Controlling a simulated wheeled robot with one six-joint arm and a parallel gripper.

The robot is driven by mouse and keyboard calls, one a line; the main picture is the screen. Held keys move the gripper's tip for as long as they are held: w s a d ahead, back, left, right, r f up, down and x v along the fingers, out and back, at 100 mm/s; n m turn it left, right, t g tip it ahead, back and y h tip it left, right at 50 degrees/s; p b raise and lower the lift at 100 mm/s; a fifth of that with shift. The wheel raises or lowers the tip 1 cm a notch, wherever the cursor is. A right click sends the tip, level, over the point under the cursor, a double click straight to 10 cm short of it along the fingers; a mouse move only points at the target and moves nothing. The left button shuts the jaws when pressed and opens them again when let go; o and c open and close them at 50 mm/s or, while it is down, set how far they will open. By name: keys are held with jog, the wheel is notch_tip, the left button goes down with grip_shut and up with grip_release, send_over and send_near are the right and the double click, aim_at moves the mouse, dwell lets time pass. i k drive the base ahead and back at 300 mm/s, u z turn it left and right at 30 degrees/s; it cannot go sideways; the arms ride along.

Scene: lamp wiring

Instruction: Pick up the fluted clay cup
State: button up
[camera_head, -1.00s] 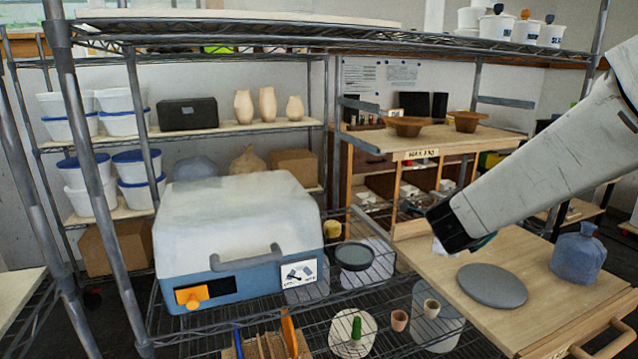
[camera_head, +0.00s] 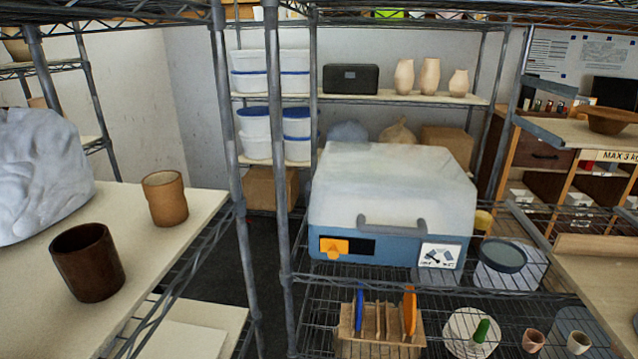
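On the pale shelf board (camera_head: 150,215) at the left stand two cups, both upright and apart from each other. One is a tan clay cup (camera_head: 165,199) with a slightly waisted wall, nearer the board's right edge. The other is a dark brown cup (camera_head: 88,262), nearer to me. Two small cups, one pinkish (camera_head: 533,340) and one pale (camera_head: 578,343), stand on the wire rack at lower right. I cannot make out clear fluting on any of them. My gripper and arm are out of view.
A grey-white lumpy mass (camera_head: 40,175) sits at the left on the same board. Metal shelf posts (camera_head: 228,150) rise just right of the board. A blue-and-white kiln-like box (camera_head: 390,205) stands on the middle rack. Board space between the two cups is clear.

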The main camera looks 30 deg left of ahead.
aim_at(86, 257)
jog(key=z, duration=1)
jog(key=i, duration=0.7)
jog(key=u, duration=3.65)
